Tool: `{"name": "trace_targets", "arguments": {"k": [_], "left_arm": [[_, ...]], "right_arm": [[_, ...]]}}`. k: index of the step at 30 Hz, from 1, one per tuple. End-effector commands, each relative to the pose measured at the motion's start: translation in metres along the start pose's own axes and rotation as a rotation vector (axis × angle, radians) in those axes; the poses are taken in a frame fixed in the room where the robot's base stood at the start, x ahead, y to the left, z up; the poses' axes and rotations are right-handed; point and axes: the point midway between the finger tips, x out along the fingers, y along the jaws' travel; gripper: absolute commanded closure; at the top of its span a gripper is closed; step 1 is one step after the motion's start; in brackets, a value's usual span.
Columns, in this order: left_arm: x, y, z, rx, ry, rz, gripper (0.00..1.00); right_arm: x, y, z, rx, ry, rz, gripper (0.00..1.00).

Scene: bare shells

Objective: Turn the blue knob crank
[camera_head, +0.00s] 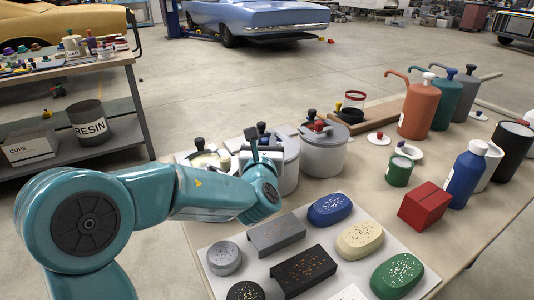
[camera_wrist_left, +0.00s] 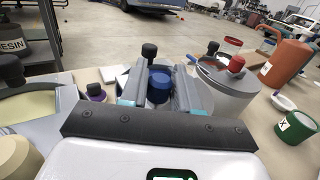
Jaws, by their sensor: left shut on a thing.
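The blue knob (camera_wrist_left: 158,88) sits between the two grey fingers of my left gripper (camera_wrist_left: 161,80) in the left wrist view. The gripper is shut on it. In the head view my left gripper (camera_head: 262,150) is over the middle grey pot (camera_head: 290,172), and it hides most of the blue knob (camera_head: 262,128). A black handle knob (camera_wrist_left: 149,50) stands just beyond the blue knob. My right gripper is not in view.
A grey pot with a red knob (camera_head: 318,125) stands right of the gripper; a pot with a black knob (camera_head: 199,143) stands left. A white board (camera_head: 222,285) with several shakers or soaps lies in front. Pump bottles (camera_head: 418,110) and a red block (camera_head: 424,206) are to the right.

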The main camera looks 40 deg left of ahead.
Motion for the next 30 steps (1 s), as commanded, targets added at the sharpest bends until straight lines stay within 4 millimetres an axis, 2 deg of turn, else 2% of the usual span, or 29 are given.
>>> {"name": "trace_targets", "arguments": {"k": [1, 7, 23, 24, 25, 26, 30], "left_arm": [[0.001, 0.003, -0.005, -0.001, -0.001, -0.019, 1.0], [0.003, 0.004, -0.003, -0.001, 0.001, -0.087, 1.0], [0.004, 0.003, 0.0, -0.001, 0.002, -0.116, 1.0], [0.004, 0.003, 0.0, -0.001, 0.002, -0.115, 0.63], [0.004, 0.003, 0.0, -0.001, 0.002, -0.115, 0.53], [0.004, 0.003, 0.0, -0.001, 0.002, -0.115, 0.5], [0.004, 0.003, 0.0, -0.001, 0.001, -0.115, 0.5]], "right_arm": [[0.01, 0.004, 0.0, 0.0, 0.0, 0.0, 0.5], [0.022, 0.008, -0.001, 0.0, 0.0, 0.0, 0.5], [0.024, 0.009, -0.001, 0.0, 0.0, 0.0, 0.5], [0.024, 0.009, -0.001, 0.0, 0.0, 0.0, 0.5], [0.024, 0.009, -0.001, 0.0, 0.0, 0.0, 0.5], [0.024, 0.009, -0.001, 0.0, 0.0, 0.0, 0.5], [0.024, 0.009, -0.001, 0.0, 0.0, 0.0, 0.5]]}}
